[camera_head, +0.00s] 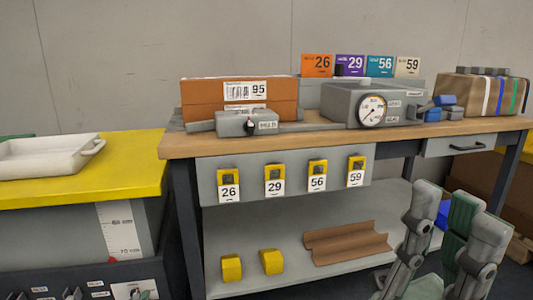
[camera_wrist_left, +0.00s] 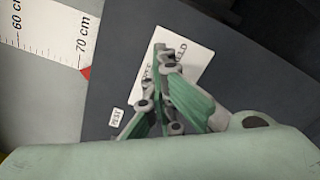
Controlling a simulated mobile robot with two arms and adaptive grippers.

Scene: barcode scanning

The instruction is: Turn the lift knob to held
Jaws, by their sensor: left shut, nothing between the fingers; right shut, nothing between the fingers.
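A white placard (camera_wrist_left: 187,62) on a dark panel (camera_wrist_left: 100,75) shows in the left wrist view, with lettering that seems to end in HELD. My left gripper (camera_wrist_left: 168,62) is shut and empty in front of this placard and covers part of it. A small label (camera_wrist_left: 116,117) sits beside it on the panel. No knob shows clearly there; the fingers may hide it. In the head view, the placard (camera_head: 127,290) is cut by the bottom edge. My right gripper (camera_head: 447,235) is shut and empty, in front of the bench's right side.
A grey box with a black knob (camera_head: 250,127) stands on the workbench (camera_head: 330,136), near a pressure gauge (camera_head: 372,110) and an orange box (camera_head: 230,95). Yellow numbered tags hang along the bench front. A white tray (camera_head: 45,160) sits on the yellow-topped cabinet (camera_head: 130,165) at left.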

